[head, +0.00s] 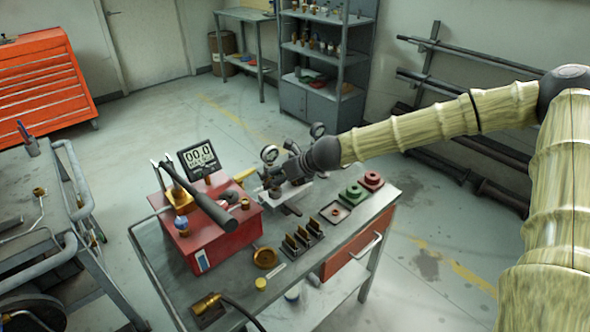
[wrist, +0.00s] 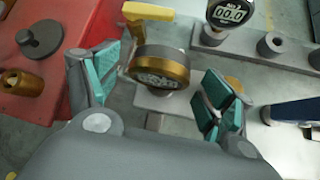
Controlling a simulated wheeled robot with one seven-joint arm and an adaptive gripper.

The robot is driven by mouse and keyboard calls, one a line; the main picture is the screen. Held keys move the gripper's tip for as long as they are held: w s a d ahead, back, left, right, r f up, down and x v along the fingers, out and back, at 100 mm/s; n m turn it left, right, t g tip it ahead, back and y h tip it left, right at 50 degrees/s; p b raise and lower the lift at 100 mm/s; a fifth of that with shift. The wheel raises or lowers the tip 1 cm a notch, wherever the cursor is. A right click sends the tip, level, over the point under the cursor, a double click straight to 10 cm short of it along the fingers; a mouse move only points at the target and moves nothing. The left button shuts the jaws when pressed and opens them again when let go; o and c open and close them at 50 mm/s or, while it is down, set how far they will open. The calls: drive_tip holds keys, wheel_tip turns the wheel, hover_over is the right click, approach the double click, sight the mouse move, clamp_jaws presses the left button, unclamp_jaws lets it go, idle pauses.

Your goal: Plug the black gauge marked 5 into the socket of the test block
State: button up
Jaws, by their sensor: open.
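My gripper (wrist: 160,88) is open, its teal-padded fingers on either side of a gauge with a brass rim and grey body (wrist: 160,70). I cannot tell whether the pads touch it. A round black gauge (wrist: 231,12) with a digital face reading 00.0 stands beyond, at the top of the wrist view, in a grey rack (wrist: 225,42); its small label is too blurred to read as 5. In the head view my gripper (head: 280,180) is over the bench and hides much of what lies beneath. I cannot tell for sure which part is the test block.

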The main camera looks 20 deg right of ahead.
drive_tip(key=v, duration=0.9)
drive_tip(key=shift+s+r, duration=0.15)
drive_tip(key=shift+r, duration=0.05)
drive_tip(key=shift+d, duration=0.1)
idle(0.5)
